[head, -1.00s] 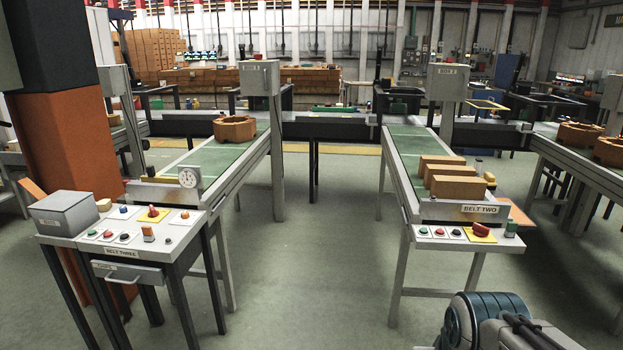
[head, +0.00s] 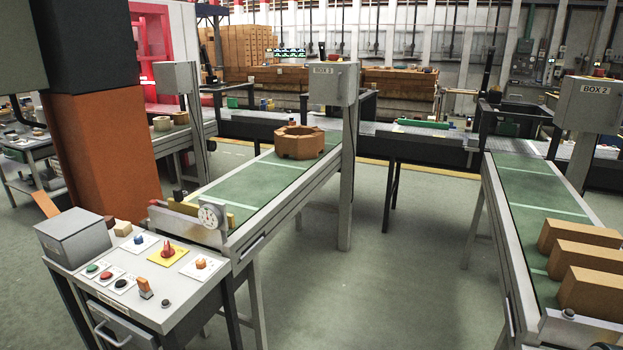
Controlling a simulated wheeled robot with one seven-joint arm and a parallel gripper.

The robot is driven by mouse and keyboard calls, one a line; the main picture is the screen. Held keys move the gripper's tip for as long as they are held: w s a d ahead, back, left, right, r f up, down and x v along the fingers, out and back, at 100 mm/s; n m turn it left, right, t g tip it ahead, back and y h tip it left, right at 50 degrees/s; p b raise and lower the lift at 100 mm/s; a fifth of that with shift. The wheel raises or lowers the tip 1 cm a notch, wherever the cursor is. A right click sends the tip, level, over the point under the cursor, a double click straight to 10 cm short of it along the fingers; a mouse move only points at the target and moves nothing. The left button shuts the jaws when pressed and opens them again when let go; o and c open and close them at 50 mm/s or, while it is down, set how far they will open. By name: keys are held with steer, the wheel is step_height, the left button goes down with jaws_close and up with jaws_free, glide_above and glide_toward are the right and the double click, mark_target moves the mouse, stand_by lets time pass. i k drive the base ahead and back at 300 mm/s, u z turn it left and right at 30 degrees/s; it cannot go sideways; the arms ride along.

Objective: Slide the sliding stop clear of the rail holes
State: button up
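The end of belt three (head: 255,185), a green belt between grey side rails, lies left of centre. A low grey end plate (head: 180,225) crosses its near end, with a brass-coloured strip (head: 190,208) behind it. A round white dial (head: 211,216) stands at the plate's right end. I cannot tell which part is the sliding stop, and no rail holes can be made out at this size. My gripper is not in view.
A control table (head: 180,300) with buttons, a red knob on a yellow plate (head: 168,253) and a grey box (head: 73,236) stands at the near left. An orange and black pillar (head: 105,145) rises behind it. An octagonal brown block (head: 299,142) sits on belt three. Brown bricks (head: 585,255) lie on the right belt. Open floor (head: 390,260) lies between the belts.

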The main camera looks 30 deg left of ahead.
mark_target(177, 204)
steer(key=u, duration=0.2)
steer(key=i, duration=1.55)
steer(key=u, duration=1.35)
steer(key=i, duration=0.95)
steer(key=u, duration=1.45)
steer(key=i, duration=1)
steer(key=u, duration=0.1)
